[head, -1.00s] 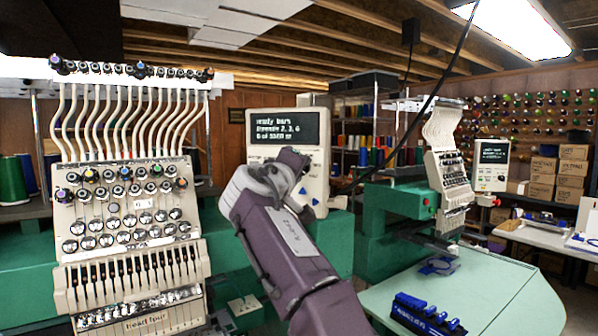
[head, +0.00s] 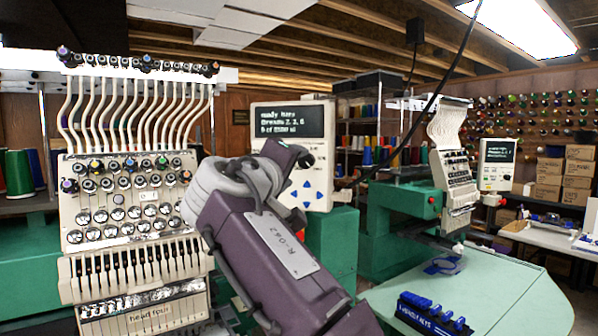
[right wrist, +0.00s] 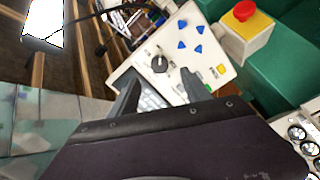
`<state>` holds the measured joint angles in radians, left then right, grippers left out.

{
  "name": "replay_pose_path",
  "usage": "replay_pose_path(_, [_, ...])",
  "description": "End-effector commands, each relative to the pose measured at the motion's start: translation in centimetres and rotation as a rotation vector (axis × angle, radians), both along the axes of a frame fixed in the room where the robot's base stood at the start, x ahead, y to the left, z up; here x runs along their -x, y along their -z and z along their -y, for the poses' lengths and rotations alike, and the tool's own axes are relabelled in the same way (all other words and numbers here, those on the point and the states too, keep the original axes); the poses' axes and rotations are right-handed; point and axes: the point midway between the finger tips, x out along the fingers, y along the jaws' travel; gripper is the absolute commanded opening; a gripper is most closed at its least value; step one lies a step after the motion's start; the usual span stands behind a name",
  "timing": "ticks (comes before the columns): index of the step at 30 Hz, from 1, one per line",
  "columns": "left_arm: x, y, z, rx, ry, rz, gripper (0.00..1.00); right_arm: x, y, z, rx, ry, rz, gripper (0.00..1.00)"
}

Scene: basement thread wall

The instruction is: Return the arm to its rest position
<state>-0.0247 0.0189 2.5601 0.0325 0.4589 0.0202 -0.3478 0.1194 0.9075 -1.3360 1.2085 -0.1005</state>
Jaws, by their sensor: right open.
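My right arm (head: 265,250), purple with a grey joint, reaches up from the lower middle of the head view, in front of the control panel (head: 279,119) with its dark screen. In the right wrist view my right gripper (right wrist: 160,92) is open, its two dark fingers apart, with nothing seen between them but the pale panel face (right wrist: 158,45) beyond. That view also shows the panel's dark knob, blue arrow buttons and a yellow button. In the head view the arm hides part of the panel, and I cannot make out the fingertips clearly. My left gripper is not in view.
An embroidery head (head: 135,205) with many knobs stands close at left. A second green machine (head: 400,200) stands right of the panel. A pale green table (head: 500,300) holds a blue rack (head: 432,315). A red button (right wrist: 243,11) on a yellow box is near the gripper.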

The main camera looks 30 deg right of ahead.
Motion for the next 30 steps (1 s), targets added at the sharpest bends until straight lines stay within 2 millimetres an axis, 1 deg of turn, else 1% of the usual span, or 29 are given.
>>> replay_pose_path(1, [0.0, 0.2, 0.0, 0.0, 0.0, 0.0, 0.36, 0.3, 0.0, -0.4, 0.0, -0.003, 0.001, 0.57])
replay_pose_path(4, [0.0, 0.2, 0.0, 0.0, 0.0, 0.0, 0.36, 0.7, 0.0, -0.7, 0.0, 0.0, 0.001, 0.57])
replay_pose_path(17, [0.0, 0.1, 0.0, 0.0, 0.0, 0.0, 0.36, 0.7, -0.1, -0.6, 0.001, 0.003, 0.001, 0.57])
replay_pose_path(20, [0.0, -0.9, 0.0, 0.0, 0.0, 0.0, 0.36, 1.2, -1.3, 0.8, -0.001, 0.035, 0.005, 0.57])
replay_pose_path(21, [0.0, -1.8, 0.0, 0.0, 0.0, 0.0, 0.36, 1.5, -1.9, 2.2, 0.002, 0.069, -0.004, 0.57])
replay_pose_path(22, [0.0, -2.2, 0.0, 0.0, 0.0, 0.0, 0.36, 1.2, -0.9, 3.0, 0.011, 0.091, -0.05, 0.57])
replay_pose_path(23, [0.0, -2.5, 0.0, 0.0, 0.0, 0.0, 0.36, 0.7, 0.8, 3.4, 0.007, 0.098, -0.103, 0.57])
replay_pose_path(24, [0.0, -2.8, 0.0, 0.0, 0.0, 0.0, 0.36, -0.1, 3.3, 3.8, -0.006, 0.094, -0.175, 0.57])
replay_pose_path(26, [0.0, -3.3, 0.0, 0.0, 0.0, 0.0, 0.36, -1.0, 7.3, 4.0, -0.038, 0.075, -0.28, 0.57])
replay_pose_path(27, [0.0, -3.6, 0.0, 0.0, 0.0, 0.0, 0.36, -1.5, 10.2, 4.1, -0.068, 0.059, -0.349, 0.57])
replay_pose_path(29, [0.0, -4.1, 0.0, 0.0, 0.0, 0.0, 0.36, -1.8, 15.0, 4.0, -0.125, 0.033, -0.451, 0.57])
replay_pose_path(30, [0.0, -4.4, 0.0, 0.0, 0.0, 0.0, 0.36, -1.6, 18.4, 3.8, -0.173, 0.014, -0.521, 0.57])
